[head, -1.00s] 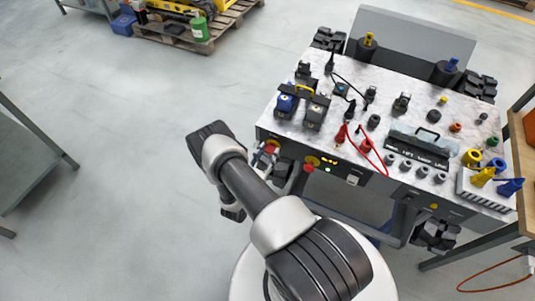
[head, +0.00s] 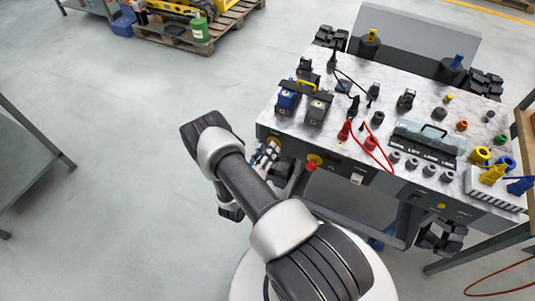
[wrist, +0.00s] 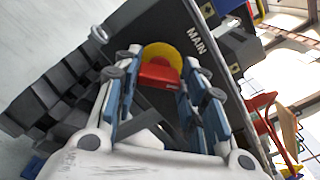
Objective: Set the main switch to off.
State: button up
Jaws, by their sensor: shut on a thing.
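The main switch is a red handle (wrist: 158,76) on a round yellow plate (wrist: 163,52), next to the word MAIN on the dark front panel (wrist: 150,22). In the head view its yellow plate (head: 274,142) shows at the left end of the carrier's front face. My gripper (wrist: 160,66) has its blue-padded fingers on either side of the red handle and is shut on it. In the head view my gripper (head: 267,154) reaches the panel from the front left and covers most of the handle. The handle's exact angle is hard to tell.
The carrier's top (head: 335,135) bears plugs, sockets and cables. A second red knob on yellow (head: 313,160) sits right of the main switch. Black track blocks (wrist: 55,90) flank the panel in the wrist view. The floor (head: 120,180) at left is clear.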

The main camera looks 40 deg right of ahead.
jog(key=n, duration=0.6)
jog(key=n+b, duration=0.1)
jog(key=n, duration=0.2)
jog(key=shift+f, duration=0.25)
jog(key=shift+n, duration=0.4)
jog(key=o, duration=1.1)
jog(key=shift+c, duration=0.2)
jog(key=v, duration=1.2)
jog(key=shift+w, duration=0.1)
